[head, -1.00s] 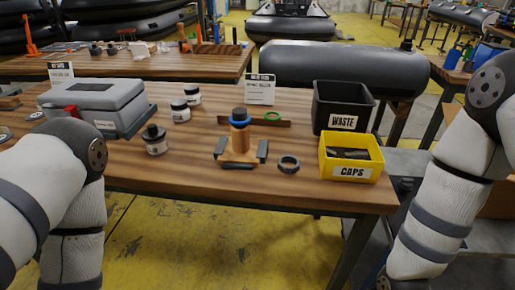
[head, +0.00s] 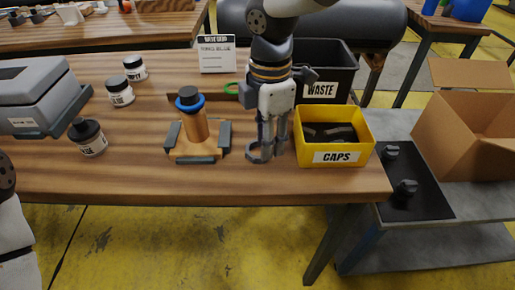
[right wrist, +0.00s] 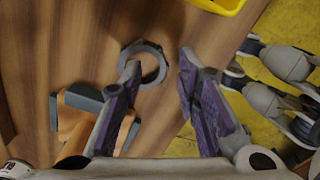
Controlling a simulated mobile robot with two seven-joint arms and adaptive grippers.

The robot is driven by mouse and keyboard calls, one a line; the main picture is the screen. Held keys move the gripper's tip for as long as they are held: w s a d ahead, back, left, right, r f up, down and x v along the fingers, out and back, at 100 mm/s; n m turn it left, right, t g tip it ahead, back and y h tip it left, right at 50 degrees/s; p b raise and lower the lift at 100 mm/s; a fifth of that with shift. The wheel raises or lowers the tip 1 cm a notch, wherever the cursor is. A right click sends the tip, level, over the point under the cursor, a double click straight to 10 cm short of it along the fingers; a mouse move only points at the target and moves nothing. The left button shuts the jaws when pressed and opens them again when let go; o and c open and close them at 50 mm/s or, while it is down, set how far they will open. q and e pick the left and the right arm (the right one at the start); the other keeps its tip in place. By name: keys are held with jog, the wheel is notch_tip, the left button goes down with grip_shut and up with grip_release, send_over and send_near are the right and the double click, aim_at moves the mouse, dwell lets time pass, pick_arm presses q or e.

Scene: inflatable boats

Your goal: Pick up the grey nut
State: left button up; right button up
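The grey nut (head: 252,156), a dark ring, lies flat on the wooden table, between the wooden fixture and the yellow caps bin. In the right wrist view the nut (right wrist: 160,52) shows near the tips of my right gripper (right wrist: 160,60). The left finger in that view overlaps the ring's lower left edge; the other finger stands apart to its right. In the head view my right gripper (head: 274,149) points down over the nut, fingers apart, and partly hides it. I cannot tell whether a finger touches it. My left gripper is out of view.
The yellow caps bin (head: 335,158) stands close right of my right gripper, with the black waste bin (head: 343,68) behind. The fixture (head: 196,153) with an upright blue-ringed cylinder (head: 195,127) is close left. Several jars and a grey case (head: 30,90) stand farther left.

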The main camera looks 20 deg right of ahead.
notch_tip(320, 180, down, 3)
jog(key=shift+f, duration=0.1)
grip_shut()
